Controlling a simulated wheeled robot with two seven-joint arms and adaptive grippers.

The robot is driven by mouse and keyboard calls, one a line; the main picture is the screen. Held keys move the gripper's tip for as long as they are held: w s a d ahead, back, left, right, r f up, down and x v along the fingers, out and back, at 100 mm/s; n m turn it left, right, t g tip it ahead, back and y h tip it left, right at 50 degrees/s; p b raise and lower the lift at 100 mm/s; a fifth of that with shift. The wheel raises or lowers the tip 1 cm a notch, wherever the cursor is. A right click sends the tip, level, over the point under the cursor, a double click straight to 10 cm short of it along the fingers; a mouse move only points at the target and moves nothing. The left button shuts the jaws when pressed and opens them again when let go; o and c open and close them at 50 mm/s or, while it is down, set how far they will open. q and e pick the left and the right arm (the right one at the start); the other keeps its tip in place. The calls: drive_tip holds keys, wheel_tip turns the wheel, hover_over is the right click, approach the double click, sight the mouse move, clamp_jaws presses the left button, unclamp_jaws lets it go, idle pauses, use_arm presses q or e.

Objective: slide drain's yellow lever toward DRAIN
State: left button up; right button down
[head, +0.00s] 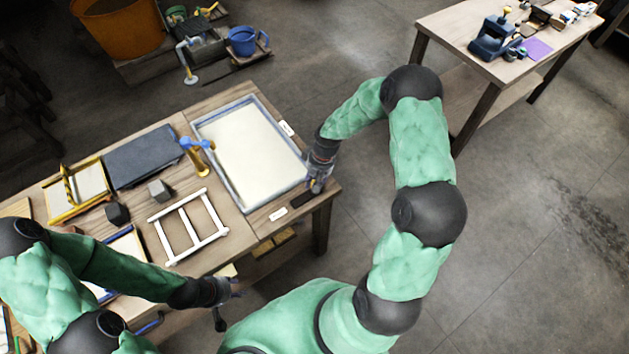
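A dark narrow plate (303,199) lies at the right front corner of the table, beside the vat; it may be the drain's slide. A small yellowish spot shows at the tips of my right gripper (316,185), possibly the yellow lever, mostly hidden by the fingers. Two white labels, one at the vat's right side (287,128) and one left of the dark plate (278,214), are too small to read. My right gripper points down at the plate's far end; its opening is unclear. My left gripper (234,287) hangs off the table's front edge, apart from the drain; its opening is unclear.
A grey-rimmed vat (222,181) of whitish liquid fills the table's right part. A white frame (188,227), grey blocks (159,190) and a blue-and-brass tap (197,155) lie to its left. Another table (445,28) stands at the back right. The floor to the right is open.

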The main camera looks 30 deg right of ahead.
drive_tip(key=a, duration=0.3)
drive_tip(key=a+b, duration=0.1)
drive_tip(key=a, duration=0.1)
drive_tip(key=shift+s+a, duration=0.2)
drive_tip(key=shift+a, duration=0.45)
drive_tip(key=shift+s, duration=0.1)
drive_tip(key=c, duration=1.3)
unclamp_jaws()
drive_tip(key=o, duration=0.4)
drive_tip(key=shift+a, duration=0.1)
drive_tip(key=shift+c, duration=0.2)
